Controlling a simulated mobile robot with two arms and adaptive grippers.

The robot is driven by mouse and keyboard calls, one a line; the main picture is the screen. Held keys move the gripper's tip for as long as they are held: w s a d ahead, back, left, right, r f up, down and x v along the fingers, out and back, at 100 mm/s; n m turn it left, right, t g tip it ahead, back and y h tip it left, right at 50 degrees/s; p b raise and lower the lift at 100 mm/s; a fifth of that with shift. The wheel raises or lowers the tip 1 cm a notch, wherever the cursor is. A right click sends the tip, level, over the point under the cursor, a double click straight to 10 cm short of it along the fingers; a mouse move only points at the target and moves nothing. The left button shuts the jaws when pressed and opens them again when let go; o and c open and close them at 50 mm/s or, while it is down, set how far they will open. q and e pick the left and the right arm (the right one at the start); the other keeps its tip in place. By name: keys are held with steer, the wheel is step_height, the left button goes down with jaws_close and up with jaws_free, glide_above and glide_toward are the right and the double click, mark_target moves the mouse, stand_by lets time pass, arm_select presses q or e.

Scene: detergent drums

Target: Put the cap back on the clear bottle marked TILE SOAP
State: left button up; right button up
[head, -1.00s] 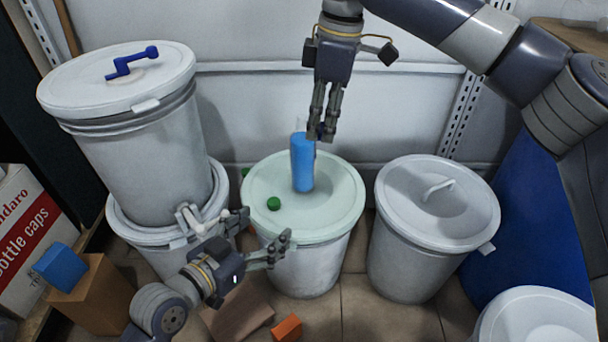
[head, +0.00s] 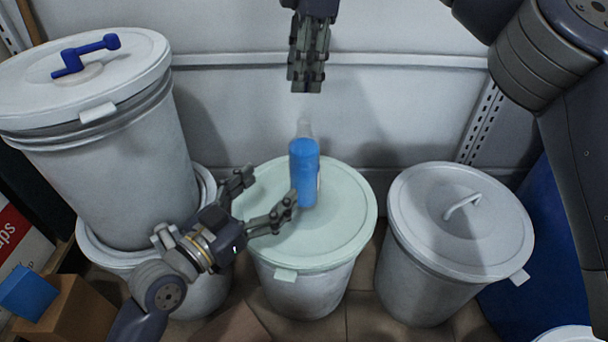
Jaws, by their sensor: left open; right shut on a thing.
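A clear bottle with blue contents (head: 303,175) stands upright on the pale green drum lid (head: 345,215). Its narrow clear top shows faintly, with no cap visible on it. Only the edge of a white label shows on its right side, and I cannot read a name. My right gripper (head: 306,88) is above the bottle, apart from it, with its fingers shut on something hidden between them. My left gripper (head: 268,195) is open over the left part of the lid, left of the bottle and not touching it. No cap is in sight now.
A grey drum with a handled lid (head: 455,215) stands at the right. Stacked drums, the upper with a blue crank (head: 85,55) on its lid, stand at the left. A blue block (head: 27,294) sits on a brown box (head: 70,315). The lid's right part is clear.

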mark_target(305, 157)
arm_select(q)
steer(key=x, duration=1.2)
steer(key=c, duration=1.6)
arm_select(e)
steer(key=shift+w+d+f, duration=0.1)
steer(key=shift+f, duration=2.4)
